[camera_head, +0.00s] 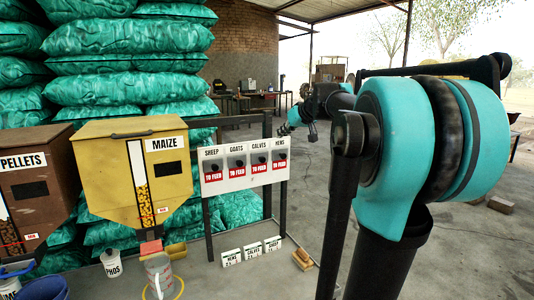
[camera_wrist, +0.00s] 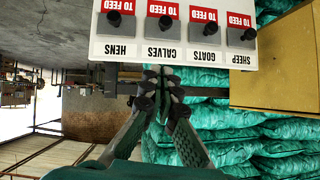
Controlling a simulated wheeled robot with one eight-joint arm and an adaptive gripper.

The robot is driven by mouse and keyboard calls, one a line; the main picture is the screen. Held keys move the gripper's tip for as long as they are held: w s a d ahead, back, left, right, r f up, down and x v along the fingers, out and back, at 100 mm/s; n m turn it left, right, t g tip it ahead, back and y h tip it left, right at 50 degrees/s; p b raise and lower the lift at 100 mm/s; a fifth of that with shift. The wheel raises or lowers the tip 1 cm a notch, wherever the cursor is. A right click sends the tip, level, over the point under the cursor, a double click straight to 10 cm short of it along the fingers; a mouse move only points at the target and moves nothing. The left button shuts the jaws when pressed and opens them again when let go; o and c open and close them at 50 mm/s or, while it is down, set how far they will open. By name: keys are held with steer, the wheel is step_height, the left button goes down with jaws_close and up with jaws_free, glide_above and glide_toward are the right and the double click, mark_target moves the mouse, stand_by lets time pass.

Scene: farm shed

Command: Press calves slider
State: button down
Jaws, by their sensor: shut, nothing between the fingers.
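The white slider panel (camera_head: 245,181) carries knobs marked SHEEP, GOATS, CALVES and HENS, each above a red TO FEED label. The calves slider (camera_head: 259,159) is third from the left; all the knobs look about level. The wrist view shows the panel upside down, with the calves slider (camera_wrist: 166,22) second from the left. My gripper (camera_wrist: 160,73) is shut and empty, its tips close to the panel's top edge near the CALVES label. Whether they touch it cannot be told. In the head view my gripper (camera_head: 284,130) is small, by the panel's upper right corner.
A yellow maize hopper (camera_head: 125,185) and a brown pellets hopper (camera_head: 35,190) stand left of the panel. Green sacks (camera_head: 130,88) are stacked behind. Small labelled boxes (camera_head: 252,251) and a brush (camera_head: 302,259) lie below.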

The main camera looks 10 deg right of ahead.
stand_by(0.3)
glide_toward(267, 152)
steer(key=w+a, duration=0.1)
steer(key=a, duration=0.3)
steer(key=shift+w+a+f, duration=0.15)
steer(key=shift+w+f, duration=0.05)
steer(key=shift+f, duration=0.8)
steer(key=shift+w+a+f, duration=0.15)
steer(key=shift+f, duration=0.9)
step_height(267, 152, down, 6)
steer(key=shift+r, duration=0.15)
steer(key=shift+r, duration=0.15)
